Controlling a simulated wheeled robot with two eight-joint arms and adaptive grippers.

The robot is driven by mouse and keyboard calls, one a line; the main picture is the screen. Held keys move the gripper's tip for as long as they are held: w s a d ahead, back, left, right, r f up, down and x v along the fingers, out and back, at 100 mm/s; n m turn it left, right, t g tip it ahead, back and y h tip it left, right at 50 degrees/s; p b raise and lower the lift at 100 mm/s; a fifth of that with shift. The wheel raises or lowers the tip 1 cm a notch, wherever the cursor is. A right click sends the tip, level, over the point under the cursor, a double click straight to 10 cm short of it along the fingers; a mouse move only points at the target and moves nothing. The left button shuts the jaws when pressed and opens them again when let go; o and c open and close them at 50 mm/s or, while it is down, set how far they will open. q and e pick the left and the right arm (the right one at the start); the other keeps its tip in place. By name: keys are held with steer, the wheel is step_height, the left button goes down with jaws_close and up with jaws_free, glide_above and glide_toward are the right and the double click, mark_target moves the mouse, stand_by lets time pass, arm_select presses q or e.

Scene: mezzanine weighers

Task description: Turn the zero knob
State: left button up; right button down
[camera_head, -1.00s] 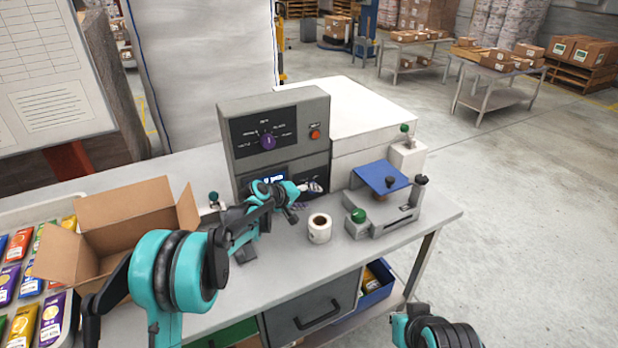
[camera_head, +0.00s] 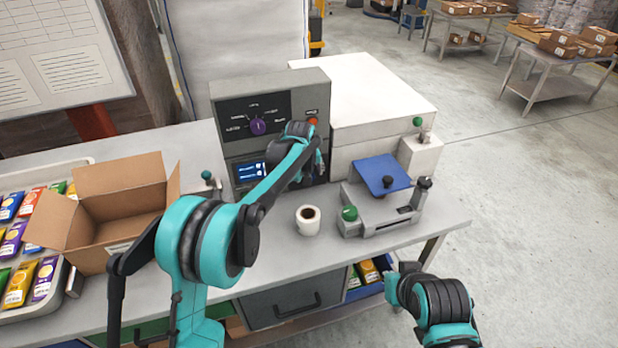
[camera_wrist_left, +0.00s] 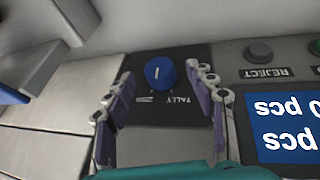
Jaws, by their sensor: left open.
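A blue knob (camera_wrist_left: 160,72) with a white pointer line sits on a dark plate of the machine. In the left wrist view it lies between and just beyond my open left gripper's (camera_wrist_left: 163,97) purple-padded fingers, not visibly gripped. In the head view my left gripper (camera_head: 320,165) is at the machine's lower right front, and my wrist hides the blue knob. A purple knob (camera_head: 258,126) is on the machine's upper black panel (camera_head: 232,110). The labels are too small or partial to tell which is the zero knob.
A lit display (camera_head: 252,172) and a reject button (camera_wrist_left: 258,52) are close beside the blue knob. A tape roll (camera_head: 308,228) and a weighing fixture with a blue plate (camera_head: 381,174) stand right of my arm. An open carton (camera_head: 88,245) stands at left.

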arm_select(q)
steer(key=shift+x, duration=1.2)
steer(key=shift+c, duration=0.3)
steer(key=c, duration=1.1)
steer(key=shift+h, duration=0.3)
steer(key=shift+s+a+f+n+t+h+b, duration=0.15)
steer(key=shift+t+h+b, duration=0.15)
steer(key=shift+h, duration=0.25)
steer(key=shift+w+a+r+n+t+h+b, duration=0.15)
steer(key=shift+t+h+b, duration=0.15)
steer(key=shift+h, duration=0.25)
steer(key=shift+s+f+n+t+h+b, duration=0.15)
steer(key=shift+t+h+b, duration=0.1)
steer(key=shift+h, duration=0.3)
steer(key=shift+w+f+n+t+h+b, duration=0.15)
steer(key=shift+h+b, duration=0.15)
steer(key=shift+h, duration=0.2)
steer(key=shift+s+r+n+t+h+b, duration=0.15)
steer(key=shift+t+h+b, duration=0.1)
steer(key=shift+h, duration=0.3)
